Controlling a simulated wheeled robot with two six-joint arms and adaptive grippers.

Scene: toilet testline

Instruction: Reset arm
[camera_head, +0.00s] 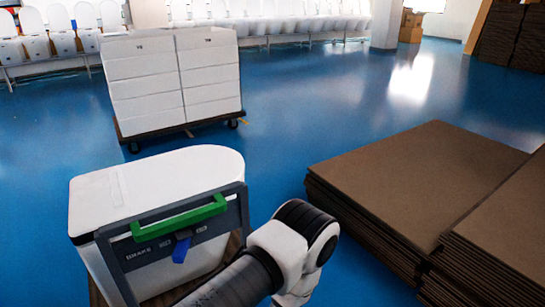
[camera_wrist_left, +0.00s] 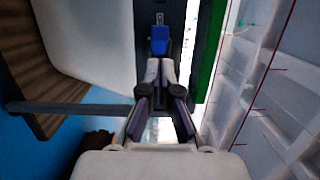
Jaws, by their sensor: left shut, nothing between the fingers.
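My left gripper (camera_wrist_left: 160,68) shows in the left wrist view, shut and empty, with its fingertips together just below a blue tab (camera_wrist_left: 160,40). I cannot tell whether they touch the tab. In the head view the blue tab (camera_head: 181,249) hangs on a dark grey panel (camera_head: 140,262) with a green bar (camera_head: 180,217), on the front of a white toilet-like unit (camera_head: 160,175). The green bar also shows in the wrist view (camera_wrist_left: 212,60). A white and black arm link of mine (camera_head: 290,250) is right of the unit; no gripper shows there. My right gripper is not in view.
Stacks of brown cardboard sheets (camera_head: 420,180) fill the right side. A cart (camera_head: 180,132) with stacked white boxes (camera_head: 175,80) stands behind the unit. White toilet seats (camera_head: 85,20) line the back. Open blue floor (camera_head: 330,100) lies between.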

